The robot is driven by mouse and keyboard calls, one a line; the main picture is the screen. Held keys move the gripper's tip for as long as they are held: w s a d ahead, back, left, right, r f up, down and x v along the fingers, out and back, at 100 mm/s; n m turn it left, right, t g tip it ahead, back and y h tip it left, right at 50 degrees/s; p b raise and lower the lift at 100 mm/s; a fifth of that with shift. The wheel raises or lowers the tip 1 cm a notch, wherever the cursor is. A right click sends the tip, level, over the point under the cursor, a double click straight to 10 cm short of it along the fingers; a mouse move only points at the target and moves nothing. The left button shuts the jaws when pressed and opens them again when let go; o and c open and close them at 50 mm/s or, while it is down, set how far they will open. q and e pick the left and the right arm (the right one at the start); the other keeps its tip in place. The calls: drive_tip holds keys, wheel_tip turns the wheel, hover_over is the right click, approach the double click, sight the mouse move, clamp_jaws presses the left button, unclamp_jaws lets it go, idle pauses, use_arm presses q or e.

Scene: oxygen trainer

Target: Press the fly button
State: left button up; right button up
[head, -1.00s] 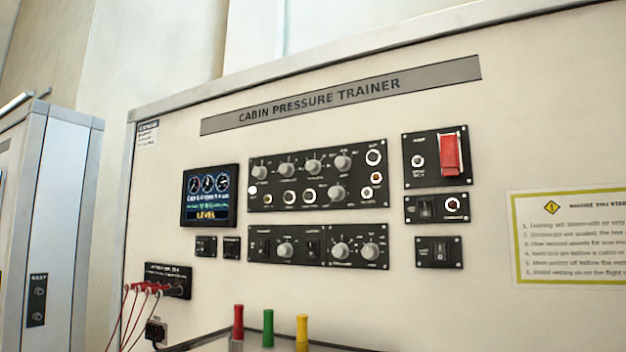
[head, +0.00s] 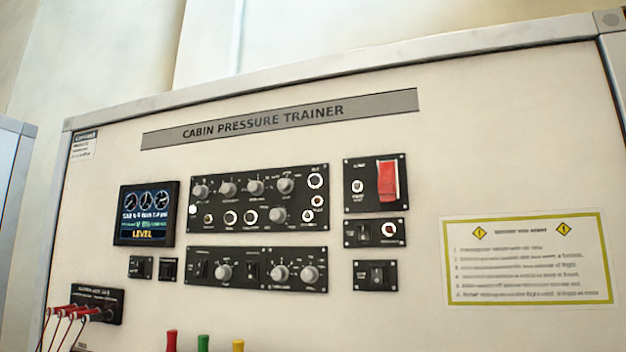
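The cabin pressure trainer panel (head: 400,310) fills most of the head view. I cannot tell which control is the fly button, as the small labels are too blurred to read. The upper black control plate (head: 235,190) carries several grey knobs and round buttons, one of them lit white (head: 193,210) at its left edge. The lower black plate (head: 240,281) has knobs and dark rocker switches. The display (head: 146,213) at the left reads LEVEL. Neither of my grippers is in view.
A red switch cover (head: 387,181) sits on the upper right plate, with two smaller switch plates below. Red leads (head: 65,313) plug in at lower left. Red, green and yellow handles (head: 203,342) rise at the bottom edge. A yellow-bordered notice (head: 530,260) is at right.

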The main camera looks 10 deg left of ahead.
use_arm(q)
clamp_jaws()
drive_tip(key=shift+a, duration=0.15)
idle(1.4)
